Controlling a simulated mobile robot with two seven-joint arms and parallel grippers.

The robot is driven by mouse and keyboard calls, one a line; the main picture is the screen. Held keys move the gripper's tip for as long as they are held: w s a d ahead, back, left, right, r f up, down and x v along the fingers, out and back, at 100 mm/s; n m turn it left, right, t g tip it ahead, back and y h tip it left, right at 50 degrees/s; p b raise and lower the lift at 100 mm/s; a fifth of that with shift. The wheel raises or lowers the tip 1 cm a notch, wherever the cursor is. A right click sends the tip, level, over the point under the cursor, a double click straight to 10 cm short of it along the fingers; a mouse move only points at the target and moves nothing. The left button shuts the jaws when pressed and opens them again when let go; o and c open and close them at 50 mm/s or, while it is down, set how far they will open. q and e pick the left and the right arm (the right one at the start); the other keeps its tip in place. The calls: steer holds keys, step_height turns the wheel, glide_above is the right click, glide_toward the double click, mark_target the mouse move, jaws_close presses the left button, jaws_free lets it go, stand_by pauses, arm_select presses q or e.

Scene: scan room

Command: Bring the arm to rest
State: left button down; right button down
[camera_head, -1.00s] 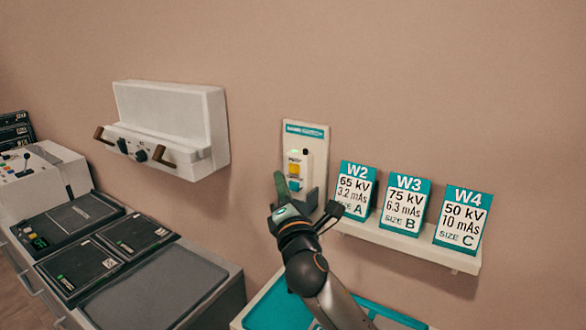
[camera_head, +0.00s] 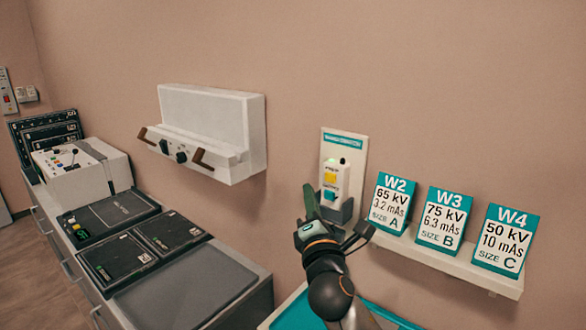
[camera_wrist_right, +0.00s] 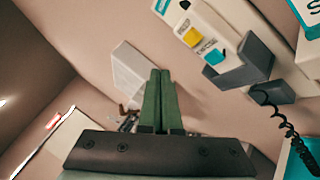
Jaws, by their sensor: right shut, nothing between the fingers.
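My right gripper (camera_head: 310,203) is raised in front of the wall in the head view, just left of a white wall-mounted hand switch (camera_head: 330,180) with a yellow and a teal button. Its green fingers are together and empty; they also show in the right wrist view (camera_wrist_right: 159,90). In the wrist view the hand switch (camera_wrist_right: 208,45) sits in its dark holder (camera_wrist_right: 245,68), to the right of the fingers and apart from them. A black coiled cord (camera_wrist_right: 285,125) hangs from the holder. My left gripper is not in view.
A shelf (camera_head: 450,262) with cards W2 (camera_head: 392,203), W3 (camera_head: 441,217) and W4 (camera_head: 506,240) is right of my gripper. A white wall unit (camera_head: 210,130) with brown handles is at left. Below it, a counter (camera_head: 190,285) carries dark cassettes (camera_head: 110,212) and a control console (camera_head: 80,168).

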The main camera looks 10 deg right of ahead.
steer(key=s+d+f+m+g, duration=0.2)
steer(key=s+f+m+g, duration=0.35)
steer(key=f, duration=0.55)
steer(key=s+d+f+m+g, duration=0.3)
steer(key=s+f+m, duration=0.4)
steer(key=f, duration=0.5)
steer(key=s+f+m+g+y, duration=0.1)
steer(key=s+f+m+g, duration=0.2)
steer(key=s, duration=0.5)
steer(key=s+a+f+m+g+y, duration=0.1)
steer(key=s+f+m+g, duration=0.25)
steer(key=s, duration=0.55)
steer(key=s+f+m+g+y, duration=0.15)
steer(key=s+f, duration=0.25)
steer(key=s, duration=0.4)
steer(key=w+a+f+t+y, duration=0.1)
steer(key=w+a+f+t, duration=0.1)
steer(key=f, duration=0.3)
steer(key=w+a+f+t, duration=0.2)
steer(key=w+f+t, duration=0.1)
steer(key=f, duration=0.2)
steer(key=shift+w+a+f+y, duration=0.15)
steer(key=shift+a+f+y, duration=0.1)
steer(key=shift+f+y, duration=0.15)
